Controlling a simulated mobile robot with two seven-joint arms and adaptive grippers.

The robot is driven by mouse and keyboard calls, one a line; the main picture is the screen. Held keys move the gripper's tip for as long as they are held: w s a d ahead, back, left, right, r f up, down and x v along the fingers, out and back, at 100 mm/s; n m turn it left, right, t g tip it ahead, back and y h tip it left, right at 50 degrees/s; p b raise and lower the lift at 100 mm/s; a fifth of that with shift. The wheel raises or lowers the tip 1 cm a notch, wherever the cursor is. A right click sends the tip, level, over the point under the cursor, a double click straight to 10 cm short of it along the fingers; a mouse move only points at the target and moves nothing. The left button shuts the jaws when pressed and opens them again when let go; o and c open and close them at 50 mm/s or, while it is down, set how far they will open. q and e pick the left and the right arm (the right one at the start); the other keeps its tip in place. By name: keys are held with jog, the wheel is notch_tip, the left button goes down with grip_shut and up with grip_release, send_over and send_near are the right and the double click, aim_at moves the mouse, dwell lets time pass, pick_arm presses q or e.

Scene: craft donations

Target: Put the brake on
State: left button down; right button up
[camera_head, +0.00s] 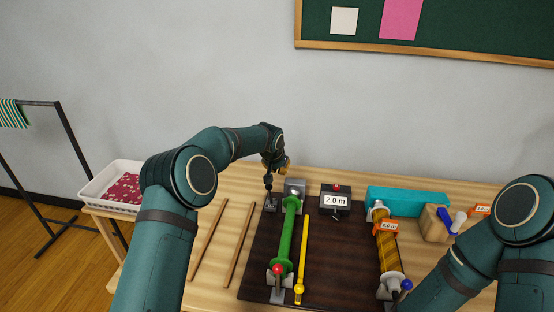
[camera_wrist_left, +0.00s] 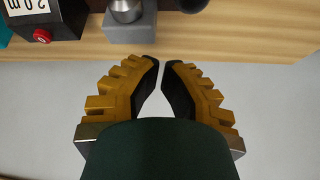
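A small grey block (camera_head: 271,206) with a label stands at the back left of the dark board, with a thin black upright and dark ball above it, perhaps the brake lever (camera_head: 268,182). A dark round knob shows at the top edge of the left wrist view (camera_wrist_left: 188,4). My left gripper (camera_head: 273,166) is just above and behind this lever; contact cannot be told. In the left wrist view its fingertips (camera_wrist_left: 161,62) nearly meet, with nothing between them. A green roller (camera_head: 285,238) with a red knob lies to the right. My right gripper is not clearly visible.
A yellow rod (camera_head: 302,262) lies beside the green roller. An orange-yellow roll (camera_head: 389,248) is at right. Two sticks (camera_head: 239,244) lie left of the board. A white basket (camera_head: 98,187) is far left.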

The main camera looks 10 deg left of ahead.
pick_arm(q)
jog(key=s+r, duration=0.6)
jog(key=s, duration=0.1)
jog(key=shift+s+a+r, duration=0.15)
jog(key=shift+a+r, duration=0.1)
jog(key=shift+r, duration=0.05)
jog(key=shift+r, duration=0.1)
pick_arm(e)
jog(key=shift+r, duration=0.1)
